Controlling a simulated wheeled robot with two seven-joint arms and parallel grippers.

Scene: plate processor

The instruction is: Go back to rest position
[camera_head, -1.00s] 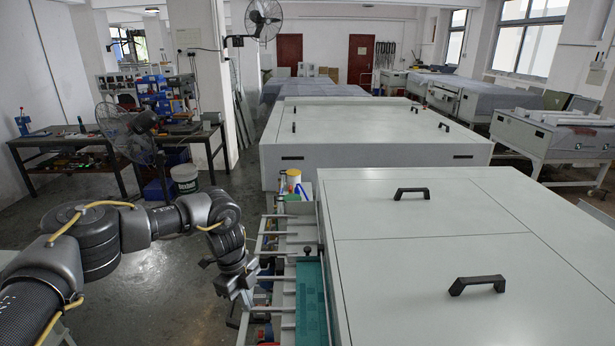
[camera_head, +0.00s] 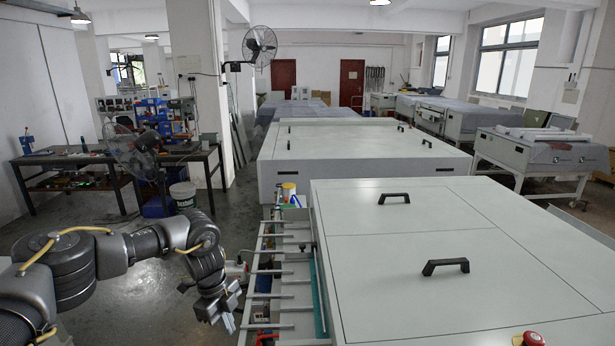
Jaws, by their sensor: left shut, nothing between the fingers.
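My left gripper (camera_head: 222,310) hangs at the end of my left arm, fingers pointing down, over the grey floor. It is shut and empty. It is just left of the open slatted side rack (camera_head: 278,271) of the near plate processor (camera_head: 440,245), with no clear contact. My right gripper is not in view.
The near processor's lid has two black handles, a front one (camera_head: 445,266) and a rear one (camera_head: 394,198). A red button (camera_head: 532,339) sits at its front edge. Open floor lies left.

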